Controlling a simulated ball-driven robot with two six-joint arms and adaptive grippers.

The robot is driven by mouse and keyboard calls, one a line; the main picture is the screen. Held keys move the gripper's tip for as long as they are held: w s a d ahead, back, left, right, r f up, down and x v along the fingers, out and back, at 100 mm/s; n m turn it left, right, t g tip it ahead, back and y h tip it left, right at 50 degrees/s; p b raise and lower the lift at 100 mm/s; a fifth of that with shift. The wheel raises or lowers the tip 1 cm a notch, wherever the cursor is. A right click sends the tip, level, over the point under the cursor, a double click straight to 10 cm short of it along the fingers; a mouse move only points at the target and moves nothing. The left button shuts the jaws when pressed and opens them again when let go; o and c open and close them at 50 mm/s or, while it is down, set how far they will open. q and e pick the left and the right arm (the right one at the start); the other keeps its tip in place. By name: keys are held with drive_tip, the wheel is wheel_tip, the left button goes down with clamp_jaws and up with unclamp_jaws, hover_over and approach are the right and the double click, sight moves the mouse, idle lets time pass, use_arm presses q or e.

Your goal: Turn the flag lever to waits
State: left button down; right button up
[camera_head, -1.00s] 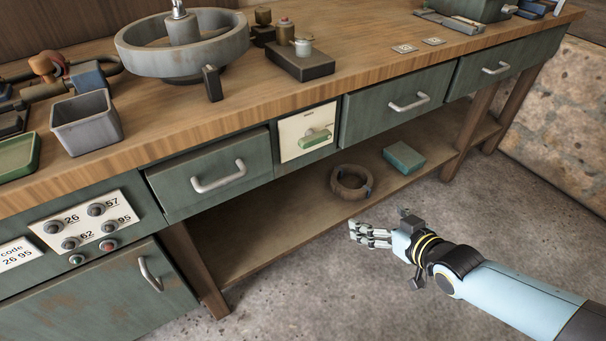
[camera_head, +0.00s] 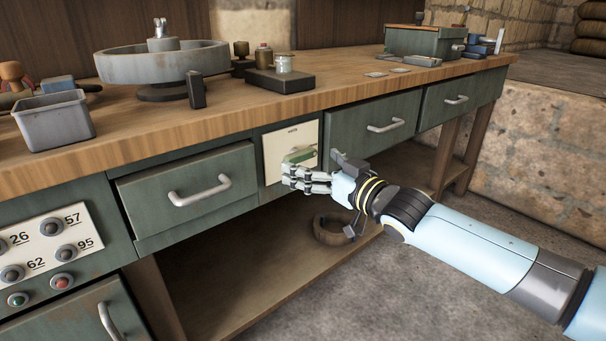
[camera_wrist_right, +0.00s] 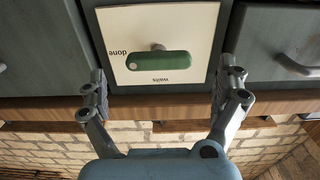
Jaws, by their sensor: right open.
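The flag lever (camera_head: 298,156) is a green bar on a white plate (camera_head: 309,134) set in the bench front. In the right wrist view the lever (camera_wrist_right: 165,60) lies level across the plate, its white-dotted end on the side of the word "done" (camera_wrist_right: 118,53). The word "waits" (camera_wrist_right: 172,79) stands at the plate's edge, upside down in this view. My right gripper (camera_head: 290,179) is open in front of the plate, and its fingers stand apart on either side of the lever with nothing between them. In the head view the fingers partly cover the lever. My left gripper is out of view.
Drawers with handles flank the plate, the left one (camera_head: 190,190) standing slightly open and the right one (camera_head: 372,130). A knob panel (camera_head: 40,245) is at the left. A ring (camera_head: 328,232) lies on the shelf below. The wooden benchtop (camera_head: 220,110) juts out above.

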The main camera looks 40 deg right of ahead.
sight(304, 158)
drive_tip(key=shift+w+d+r+p, duration=0.1)
drive_tip(key=shift+w+p, duration=0.45)
drive_tip(key=shift+w, duration=0.9)
use_arm(q)
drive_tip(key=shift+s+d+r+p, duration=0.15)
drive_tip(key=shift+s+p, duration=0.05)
drive_tip(key=shift+p, duration=0.1)
use_arm(e)
drive_tip(key=shift+w, duration=0.25)
drive_tip(key=c, duration=1.2)
